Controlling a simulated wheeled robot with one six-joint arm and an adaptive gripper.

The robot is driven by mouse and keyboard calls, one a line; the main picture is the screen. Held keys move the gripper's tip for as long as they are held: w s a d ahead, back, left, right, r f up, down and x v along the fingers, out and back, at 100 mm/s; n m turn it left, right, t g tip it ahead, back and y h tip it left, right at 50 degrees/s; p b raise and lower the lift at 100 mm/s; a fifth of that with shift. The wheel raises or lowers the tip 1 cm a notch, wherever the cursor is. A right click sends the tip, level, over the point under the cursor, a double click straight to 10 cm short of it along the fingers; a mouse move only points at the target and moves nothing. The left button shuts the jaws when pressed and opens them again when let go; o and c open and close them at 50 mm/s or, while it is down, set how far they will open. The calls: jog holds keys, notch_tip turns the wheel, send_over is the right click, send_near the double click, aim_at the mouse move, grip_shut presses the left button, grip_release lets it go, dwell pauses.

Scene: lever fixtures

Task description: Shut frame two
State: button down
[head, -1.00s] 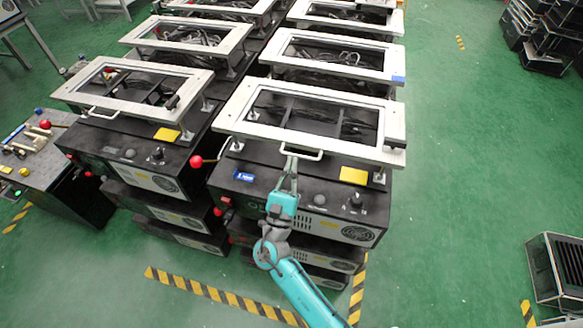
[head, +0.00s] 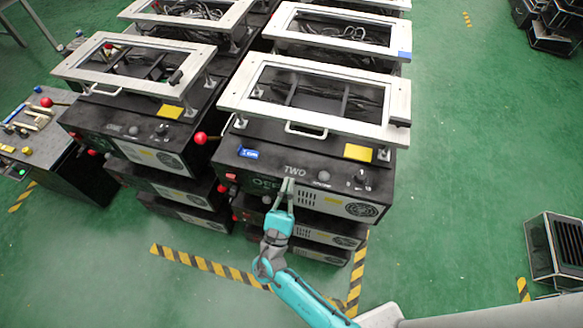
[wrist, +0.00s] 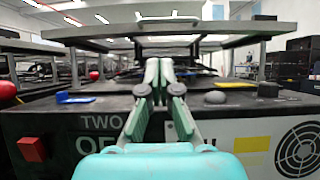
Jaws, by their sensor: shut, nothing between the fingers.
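Frame two is the pale rectangular frame (head: 390,132) above the black box marked TWO (head: 237,170), right of the box marked ONE. It stands raised on metal posts, with a white handle (head: 306,131) at its front edge. In the wrist view a pale horizontal frame (wrist: 245,27) crosses the top on posts, with a gap above the box. I cannot tell whether it is latched. My gripper (head: 288,188) is shut and empty in front of the box, below and apart from the handle. Its fingers (wrist: 160,78) meet in the wrist view.
A red-ball lever (head: 200,138) sticks out left of box two. Frame one (head: 125,65) is raised beside it at left, and more such frames stand behind. Striped floor tape (head: 205,263) lies in front. Green floor is clear at the right, short of a dark crate (head: 553,250).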

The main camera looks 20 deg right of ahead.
jog(key=shift+s+a+f, duration=0.35)
jog(key=shift+s, duration=0.1)
